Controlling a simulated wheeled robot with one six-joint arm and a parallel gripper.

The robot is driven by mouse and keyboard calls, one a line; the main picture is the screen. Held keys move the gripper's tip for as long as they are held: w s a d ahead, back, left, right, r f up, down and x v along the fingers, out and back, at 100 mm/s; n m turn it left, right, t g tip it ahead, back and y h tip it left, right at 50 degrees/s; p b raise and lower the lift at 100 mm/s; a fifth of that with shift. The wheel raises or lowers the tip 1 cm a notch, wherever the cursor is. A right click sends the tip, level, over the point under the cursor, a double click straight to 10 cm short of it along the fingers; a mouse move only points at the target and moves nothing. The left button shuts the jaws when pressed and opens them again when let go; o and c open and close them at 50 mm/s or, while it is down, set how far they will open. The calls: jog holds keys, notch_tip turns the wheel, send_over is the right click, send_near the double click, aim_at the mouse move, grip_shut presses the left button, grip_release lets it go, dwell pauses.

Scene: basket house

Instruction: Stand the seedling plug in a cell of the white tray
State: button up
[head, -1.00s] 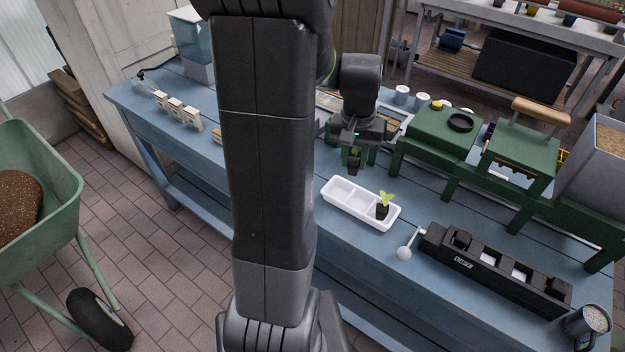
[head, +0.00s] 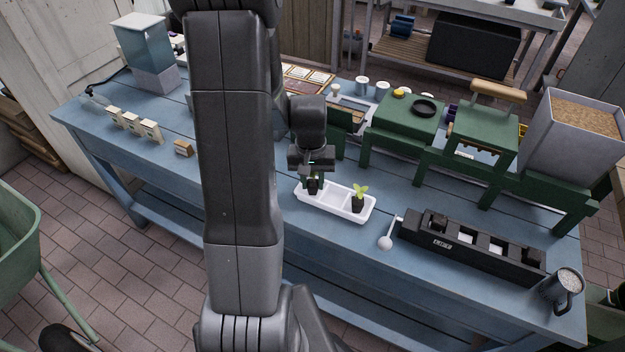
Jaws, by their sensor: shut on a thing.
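The white tray (head: 345,214) lies on the blue bench, with a row of cells. A dark plug with a bright green seedling (head: 359,200) stands in its right cell. My gripper (head: 313,178) is over the left end of the tray, pointing down. It is shut on a second dark seedling plug (head: 313,187), which is at the left cell. I cannot tell whether this plug touches the cell floor. Its leaves are mostly hidden by the gripper. The middle cell is empty.
A black device with a white-knobbed lever (head: 385,242) stands right of the tray. Green stands (head: 402,127) are behind it. A mug (head: 563,289) is at the right front. Bare blue bench lies in front of the tray.

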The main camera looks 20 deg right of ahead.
aim_at(311, 183)
jog(key=shift+f, duration=0.15)
jog(key=o, duration=0.7)
notch_tip(311, 183, up, 12)
jog(key=shift+a+r, duration=0.15)
dwell(0.4)
